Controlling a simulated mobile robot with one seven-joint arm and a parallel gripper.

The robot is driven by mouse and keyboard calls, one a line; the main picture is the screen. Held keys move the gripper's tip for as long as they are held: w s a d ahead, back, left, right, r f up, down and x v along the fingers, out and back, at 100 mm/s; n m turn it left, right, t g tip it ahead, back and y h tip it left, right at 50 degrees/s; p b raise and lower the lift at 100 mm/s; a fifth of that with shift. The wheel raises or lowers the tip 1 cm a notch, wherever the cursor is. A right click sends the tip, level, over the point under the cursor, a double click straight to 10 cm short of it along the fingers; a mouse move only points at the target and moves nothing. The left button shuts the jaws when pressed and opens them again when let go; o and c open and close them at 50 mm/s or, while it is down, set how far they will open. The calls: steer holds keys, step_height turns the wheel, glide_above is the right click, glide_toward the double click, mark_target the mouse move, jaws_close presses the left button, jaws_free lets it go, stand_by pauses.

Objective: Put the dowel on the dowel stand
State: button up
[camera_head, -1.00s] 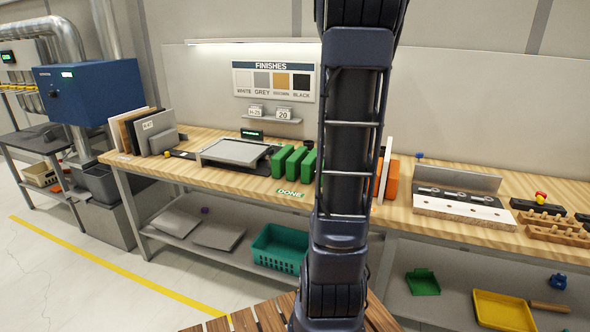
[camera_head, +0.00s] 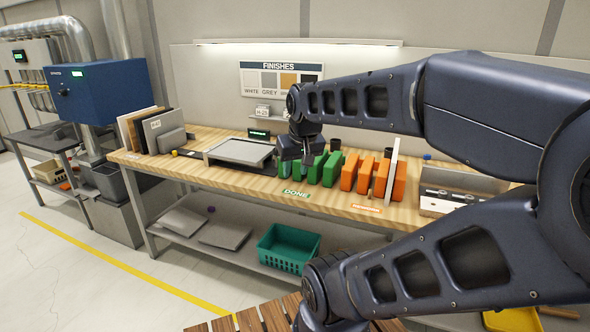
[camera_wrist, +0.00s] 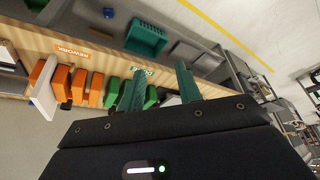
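I cannot make out a dowel or a dowel stand in either current view; my arm covers the right part of the bench in the head view. My gripper (camera_head: 297,158) is over the middle of the bench, near the green blocks (camera_head: 317,168). In the wrist view my gripper (camera_wrist: 160,72) shows two dark teal fingers spread apart with nothing between them.
Orange blocks (camera_head: 365,175) and an upright white panel (camera_head: 392,168) stand right of the green blocks. A grey tray device (camera_head: 240,151) and upright boards (camera_head: 145,130) are to the left. A teal basket (camera_head: 288,246) sits on the lower shelf.

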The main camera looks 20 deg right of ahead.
steer(key=shift+s+a, duration=0.35)
steer(key=shift+s, duration=0.1)
steer(key=c, duration=0.3)
steer(key=w+d+f+n+g+h, duration=0.35)
steer(key=w+d+f, duration=0.25)
steer(key=d, duration=0.3)
steer(key=w+d+f+n+g+h, duration=0.3)
steer(key=w+d+f+n+h, duration=0.15)
steer(key=w+d, duration=0.4)
steer(key=n+h, duration=0.5)
steer(key=n, duration=0.3)
glide_toward(370, 194)
steer(key=shift+w+d+f+n, duration=0.15)
steer(key=shift+d+f, duration=0.05)
steer(key=shift+d, duration=0.35)
steer(key=shift+w+d+f+n, duration=0.15)
steer(key=shift+d+f, duration=0.1)
steer(key=shift+d, duration=0.3)
steer(key=shift+r+x, duration=0.2)
steer(key=shift+x, duration=2.55)
